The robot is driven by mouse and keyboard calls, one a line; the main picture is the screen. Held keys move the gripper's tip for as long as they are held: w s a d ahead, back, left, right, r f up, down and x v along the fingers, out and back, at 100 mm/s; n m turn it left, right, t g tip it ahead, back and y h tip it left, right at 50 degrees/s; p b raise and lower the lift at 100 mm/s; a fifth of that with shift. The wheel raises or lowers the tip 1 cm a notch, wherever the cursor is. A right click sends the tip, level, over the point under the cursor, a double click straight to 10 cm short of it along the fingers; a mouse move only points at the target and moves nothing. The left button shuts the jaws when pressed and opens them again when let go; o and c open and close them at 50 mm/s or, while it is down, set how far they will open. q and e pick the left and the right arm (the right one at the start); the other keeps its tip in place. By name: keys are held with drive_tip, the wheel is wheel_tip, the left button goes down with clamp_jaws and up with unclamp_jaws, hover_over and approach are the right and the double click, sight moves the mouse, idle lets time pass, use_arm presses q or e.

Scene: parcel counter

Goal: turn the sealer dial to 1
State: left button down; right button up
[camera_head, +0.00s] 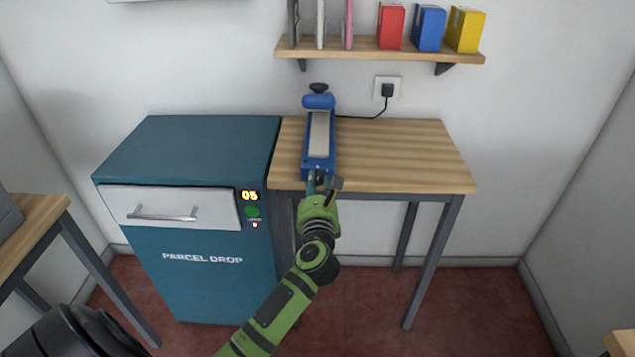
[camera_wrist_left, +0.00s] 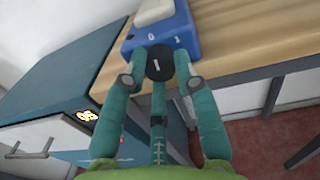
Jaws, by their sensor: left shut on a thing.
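The blue sealer (camera_head: 319,145) stands on the wooden table, its long pale top strip running away from me. Its front end also shows in the left wrist view (camera_wrist_left: 187,38). There the round black dial (camera_wrist_left: 159,63) sits on the sealer's front, with a short white mark on its face and small white marks on the blue body around it. In the head view the gripper mostly hides the dial. My right gripper is not in view.
The table (camera_head: 410,155) is bare to the right of the sealer. The teal parcel drop cabinet (camera_head: 200,145) stands close against the table's left side. A wall shelf (camera_head: 365,52) with several boxes and upright items hangs above. A cord runs to a wall socket (camera_head: 387,89).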

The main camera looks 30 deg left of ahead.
use_arm(q)
drive_tip(key=m+p, duration=0.2)
drive_tip(key=r+m+p, duration=0.1)
drive_tip(key=m+p, duration=0.1)
drive_tip(key=m, duration=0.1)
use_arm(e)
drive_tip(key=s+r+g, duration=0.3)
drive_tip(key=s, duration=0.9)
use_arm(q)
drive_tip(key=shift+m+p, duration=0.5)
drive_tip(key=shift+p, duration=0.05)
drive_tip(key=m+p, duration=0.2)
drive_tip(key=m, duration=0.1)
drive_tip(key=shift+w+f, duration=0.1)
drive_tip(key=shift+f, duration=0.05)
drive_tip(key=shift+m+t+p, duration=0.3)
drive_tip(key=shift+m+p, duration=0.05)
drive_tip(key=shift+m, duration=0.95)
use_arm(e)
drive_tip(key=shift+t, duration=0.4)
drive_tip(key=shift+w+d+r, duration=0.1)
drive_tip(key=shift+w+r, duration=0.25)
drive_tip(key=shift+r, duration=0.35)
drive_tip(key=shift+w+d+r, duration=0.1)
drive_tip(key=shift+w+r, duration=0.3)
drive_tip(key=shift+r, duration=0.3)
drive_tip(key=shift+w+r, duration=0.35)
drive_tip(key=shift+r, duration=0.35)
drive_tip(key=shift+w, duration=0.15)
